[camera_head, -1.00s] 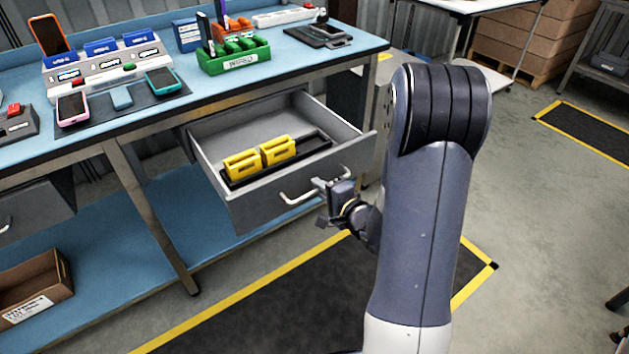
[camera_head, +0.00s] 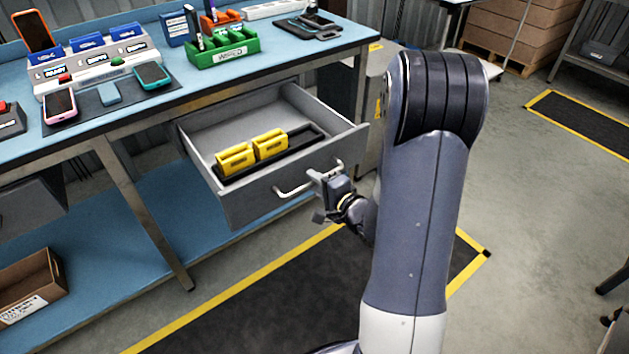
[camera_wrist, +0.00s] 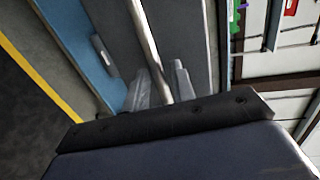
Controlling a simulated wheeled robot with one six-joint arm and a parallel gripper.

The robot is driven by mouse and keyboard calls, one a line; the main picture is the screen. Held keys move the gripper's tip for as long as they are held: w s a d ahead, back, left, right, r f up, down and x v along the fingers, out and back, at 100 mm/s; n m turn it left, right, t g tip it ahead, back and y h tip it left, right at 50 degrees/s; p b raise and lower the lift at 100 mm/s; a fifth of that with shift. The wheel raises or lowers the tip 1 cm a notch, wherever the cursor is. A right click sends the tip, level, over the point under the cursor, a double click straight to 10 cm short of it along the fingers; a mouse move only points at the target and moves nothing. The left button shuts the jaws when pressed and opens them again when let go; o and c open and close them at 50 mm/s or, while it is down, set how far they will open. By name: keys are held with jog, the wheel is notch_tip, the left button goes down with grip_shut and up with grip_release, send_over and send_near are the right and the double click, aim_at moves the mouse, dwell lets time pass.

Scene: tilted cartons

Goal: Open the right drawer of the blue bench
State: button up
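The blue bench (camera_head: 215,75) stands at left and centre, its right drawer (camera_head: 250,199) pulled well out below the blue top. The drawer's pale bar handle (camera_head: 290,191) is on its grey front. It also shows in the wrist view as a light bar (camera_wrist: 146,38). My gripper (camera_head: 322,180) is at the right part of the handle. In the wrist view, the bar passes between my two grey fingers (camera_wrist: 161,88), which look closed on it. Inside the drawer are two yellow items (camera_head: 252,151) in a black tray (camera_head: 312,137).
Another bench drawer (camera_head: 30,208) at left is closed or nearly so. A cardboard box (camera_head: 35,285) sits on the blue lower shelf (camera_head: 110,262). Phones, a green rack (camera_head: 226,54) and other items stand on the bench top. Floor before the drawer is clear.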

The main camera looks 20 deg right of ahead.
jog(key=p+v, duration=0.1)
jog(key=v, duration=0.9)
jog(key=shift+w, duration=0.15)
jog(key=b+x, duration=0.1)
jog(key=x, duration=1)
jog(key=shift+w+a, duration=0.1)
jog(key=shift+b, duration=0.4)
